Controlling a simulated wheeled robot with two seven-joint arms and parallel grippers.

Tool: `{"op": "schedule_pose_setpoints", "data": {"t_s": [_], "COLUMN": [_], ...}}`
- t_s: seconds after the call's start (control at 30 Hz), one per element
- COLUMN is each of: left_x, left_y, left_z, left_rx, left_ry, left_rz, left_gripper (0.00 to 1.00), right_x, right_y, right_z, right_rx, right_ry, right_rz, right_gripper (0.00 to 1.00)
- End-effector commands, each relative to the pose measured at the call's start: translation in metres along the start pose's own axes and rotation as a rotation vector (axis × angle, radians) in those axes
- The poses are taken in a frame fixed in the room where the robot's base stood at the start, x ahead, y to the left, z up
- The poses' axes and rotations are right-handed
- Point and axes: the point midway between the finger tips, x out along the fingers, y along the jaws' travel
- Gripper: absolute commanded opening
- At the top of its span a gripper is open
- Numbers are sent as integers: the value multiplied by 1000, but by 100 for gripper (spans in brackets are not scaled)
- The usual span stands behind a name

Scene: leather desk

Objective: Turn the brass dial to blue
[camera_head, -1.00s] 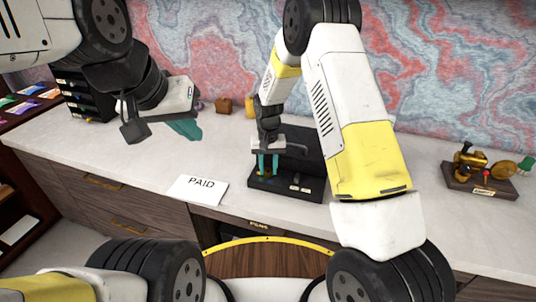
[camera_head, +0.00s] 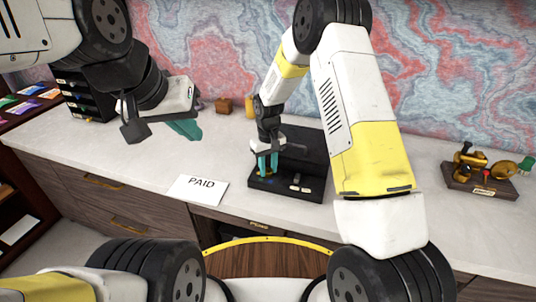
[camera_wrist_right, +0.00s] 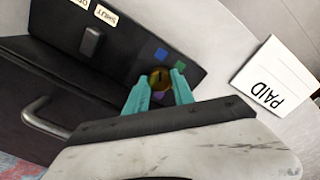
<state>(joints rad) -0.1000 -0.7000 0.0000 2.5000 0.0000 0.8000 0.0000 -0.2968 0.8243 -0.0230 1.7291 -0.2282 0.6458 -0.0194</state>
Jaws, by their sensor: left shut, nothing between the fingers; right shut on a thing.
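The brass dial (camera_wrist_right: 159,78) sits on the black box (camera_head: 312,190) at the back of the desk. Blue (camera_wrist_right: 161,54), green (camera_wrist_right: 180,65) and purple (camera_wrist_right: 158,95) marks lie around it. My right gripper (camera_head: 267,170) points down at the box's left part, its teal fingers shut on the dial. In the right wrist view the fingertips (camera_wrist_right: 160,82) are on either side of the dial. Which mark the dial points at I cannot tell. My left gripper (camera_head: 193,132) is shut and empty, above the desk to the left.
A white PAID card (camera_head: 198,190) lies left of the box. The box has a metal handle (camera_wrist_right: 50,118) and a switch (camera_wrist_right: 92,40). A brass device on a wooden base (camera_head: 478,183) stands far right. Black trays (camera_head: 85,100) stand at the left.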

Motion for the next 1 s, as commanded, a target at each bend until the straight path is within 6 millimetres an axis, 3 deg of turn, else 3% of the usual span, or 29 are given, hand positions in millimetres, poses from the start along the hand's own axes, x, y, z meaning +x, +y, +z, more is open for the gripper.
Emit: {"op": "schedule_pose_setpoints", "data": {"t_s": [0.2, 0.23, 0.33, 0.7, 1.0], "left_x": [0, 0, 0, 0, 0], "left_y": [0, 0, 0, 0, 0], "left_z": [0, 0, 0, 0, 0], "left_rx": [0, 0, 0, 0, 0], "left_ry": [0, 0, 0, 0, 0], "left_rz": [0, 0, 0, 0, 0], "left_gripper": [0, 0, 0, 0, 0], "right_x": [-1, -1, -1, -5, -53], "right_y": [0, 0, 0, 0, 0], "right_z": [-1, -1, -1, -1, -1], "right_rx": [-2, -2, -1, 0, -1], "right_ry": [2, 2, 2, 2, 4], "right_rz": [1, 1, 1, 1, 1], "right_gripper": [0, 34, 52, 52, 52]}}
